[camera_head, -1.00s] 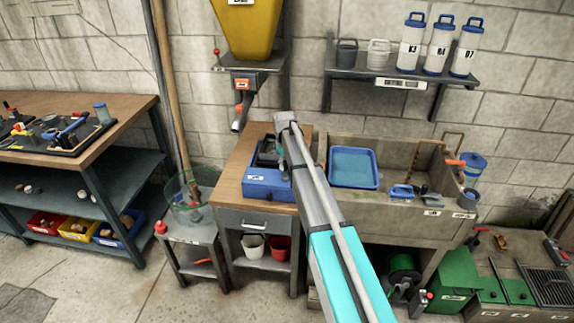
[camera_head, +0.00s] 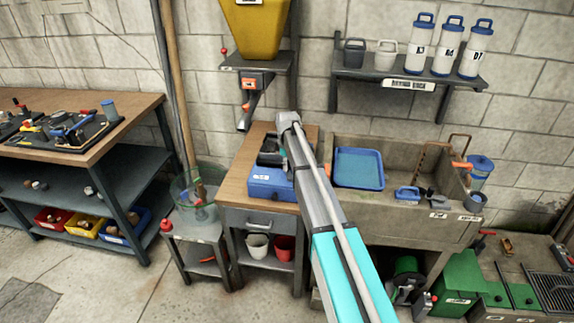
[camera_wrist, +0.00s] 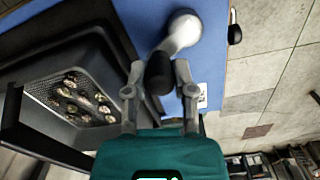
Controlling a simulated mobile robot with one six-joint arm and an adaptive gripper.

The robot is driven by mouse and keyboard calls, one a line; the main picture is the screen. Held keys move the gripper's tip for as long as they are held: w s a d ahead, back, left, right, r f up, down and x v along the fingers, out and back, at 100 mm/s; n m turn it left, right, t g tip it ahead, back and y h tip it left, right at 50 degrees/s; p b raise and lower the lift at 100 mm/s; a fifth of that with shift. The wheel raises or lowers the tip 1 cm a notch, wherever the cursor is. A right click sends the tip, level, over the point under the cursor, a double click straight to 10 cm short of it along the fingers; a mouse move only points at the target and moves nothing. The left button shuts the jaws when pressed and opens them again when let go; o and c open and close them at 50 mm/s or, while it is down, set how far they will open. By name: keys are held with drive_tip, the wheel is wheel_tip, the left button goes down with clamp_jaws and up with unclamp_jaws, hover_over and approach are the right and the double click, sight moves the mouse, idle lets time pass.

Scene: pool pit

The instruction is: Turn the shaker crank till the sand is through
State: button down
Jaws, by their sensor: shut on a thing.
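The blue shaker (camera_head: 268,180) stands on the wooden bench top, with a dark tray (camera_head: 268,150) on it, partly behind my arm. In the wrist view its blue body (camera_wrist: 240,60) lies under the crank (camera_wrist: 184,28), a light metal arm with a black handle. My gripper (camera_wrist: 159,80) is shut on the black handle, one finger on each side. The dark sieve tray (camera_wrist: 110,45) is at the left of the wrist view. Several speckled lumps (camera_wrist: 82,97) lie on its mesh, with no loose sand that I can make out. In the head view my arm hides the crank.
A yellow hopper (camera_head: 255,30) with a spout hangs above the bench's left side. A stone sink (camera_head: 400,222) with a blue tray (camera_head: 358,168) adjoins at right. A small side table (camera_head: 195,232) stands left, holding a clear container (camera_head: 190,192).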

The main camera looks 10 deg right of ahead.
drive_tip(key=shift+c, duration=2.2)
unclamp_jaws()
drive_tip(key=shift+d+m, duration=0.1)
drive_tip(key=shift+m, duration=0.2)
